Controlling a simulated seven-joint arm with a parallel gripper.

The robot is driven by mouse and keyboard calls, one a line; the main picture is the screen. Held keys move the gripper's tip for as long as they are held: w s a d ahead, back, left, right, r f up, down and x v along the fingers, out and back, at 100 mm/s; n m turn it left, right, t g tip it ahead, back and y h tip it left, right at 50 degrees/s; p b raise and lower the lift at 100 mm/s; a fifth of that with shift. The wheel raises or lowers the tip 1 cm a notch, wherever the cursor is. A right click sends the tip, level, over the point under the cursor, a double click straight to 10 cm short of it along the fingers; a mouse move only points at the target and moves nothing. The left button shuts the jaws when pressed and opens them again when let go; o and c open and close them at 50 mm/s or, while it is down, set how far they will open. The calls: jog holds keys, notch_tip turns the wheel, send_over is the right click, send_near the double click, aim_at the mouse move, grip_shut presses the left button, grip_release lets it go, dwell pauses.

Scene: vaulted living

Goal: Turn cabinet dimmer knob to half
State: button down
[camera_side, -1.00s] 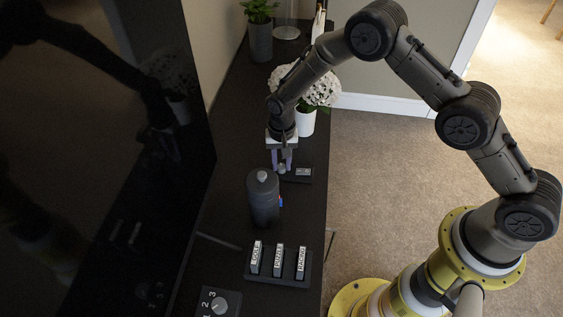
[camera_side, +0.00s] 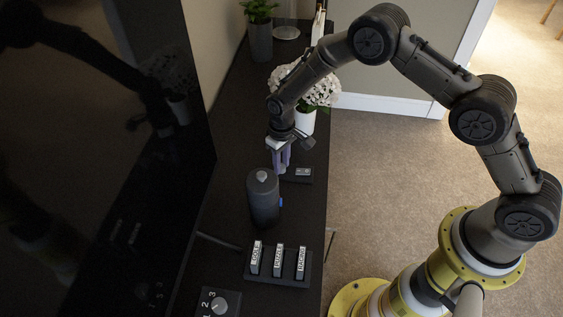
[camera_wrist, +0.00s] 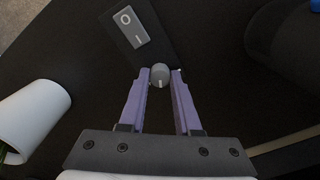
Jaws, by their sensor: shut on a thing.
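The dimmer knob (camera_wrist: 159,75) is a small round grey knob on a dark panel (camera_wrist: 150,45) on the black cabinet top. In the wrist view it sits between the purple fingertips of my gripper (camera_wrist: 161,79), with a short light mark on its lower side. My gripper (camera_side: 281,169) is shut on the knob and reaches down from above. In the side view the fingers hide the knob.
A dark grey canister (camera_side: 263,200) stands in front of the gripper. Three labelled switches (camera_side: 278,261) and a numbered dial (camera_side: 219,304) lie nearer the camera. A white flower pot (camera_side: 306,122) stands behind. A large black screen (camera_side: 100,150) borders the left.

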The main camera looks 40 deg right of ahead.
aim_at(282, 166)
jog(key=shift+r+n, duration=0.1)
jog(key=shift+n, duration=2.1)
jog(key=c, duration=0.6)
grip_release()
notch_tip(282, 166, up, 14)
